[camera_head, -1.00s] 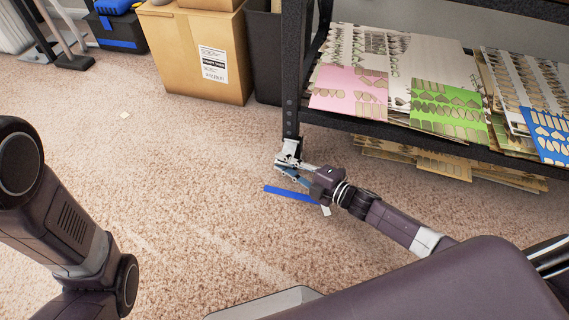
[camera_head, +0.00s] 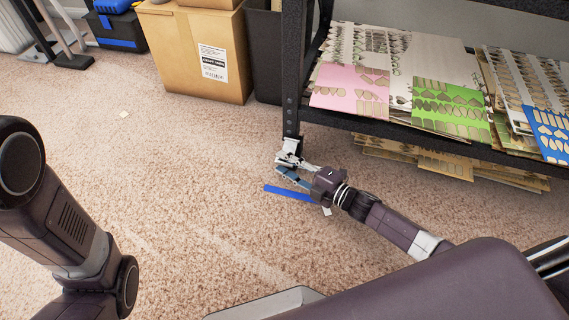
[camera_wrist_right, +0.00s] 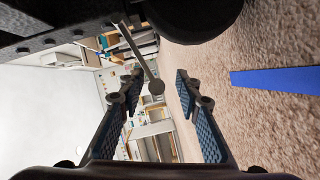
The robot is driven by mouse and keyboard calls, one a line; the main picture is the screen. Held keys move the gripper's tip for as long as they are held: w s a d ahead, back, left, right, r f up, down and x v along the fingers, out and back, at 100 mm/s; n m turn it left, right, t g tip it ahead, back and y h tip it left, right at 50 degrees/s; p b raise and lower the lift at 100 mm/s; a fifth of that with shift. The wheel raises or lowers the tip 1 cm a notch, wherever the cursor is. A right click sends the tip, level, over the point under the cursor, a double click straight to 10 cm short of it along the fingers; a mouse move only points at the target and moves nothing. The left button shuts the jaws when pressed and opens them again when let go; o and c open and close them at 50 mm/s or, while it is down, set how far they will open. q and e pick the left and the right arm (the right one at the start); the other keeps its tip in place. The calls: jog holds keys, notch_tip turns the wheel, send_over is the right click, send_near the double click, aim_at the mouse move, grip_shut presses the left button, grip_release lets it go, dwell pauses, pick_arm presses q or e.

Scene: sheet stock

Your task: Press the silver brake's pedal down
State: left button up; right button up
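The silver brake (camera_head: 289,152) sits at the foot of the black shelf post, low over the carpet. In the right wrist view, a thin grey lever with a round end (camera_wrist_right: 138,58) reaches out beside a black wheel; it looks like the brake's pedal. My right gripper (camera_head: 281,170) is just below and in front of the brake. In the wrist view my right gripper (camera_wrist_right: 159,88) is open, with the lever's round end showing between its fingertips. I cannot tell whether they touch. My left gripper is out of view; only my left arm shows.
A blue strip (camera_head: 288,193) lies on the carpet by my right gripper. The shelf (camera_head: 400,130) carries patterned sheets, with more sheets stacked underneath. A cardboard box (camera_head: 195,55) and a dark bin stand behind.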

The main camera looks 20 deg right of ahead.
jog(key=shift+d, duration=0.15)
jog(key=shift+s+d, duration=0.15)
jog(key=shift+s, duration=0.15)
jog(key=v, duration=1.1)
jog(key=shift+r, duration=0.15)
jog(key=shift+s+r, duration=0.1)
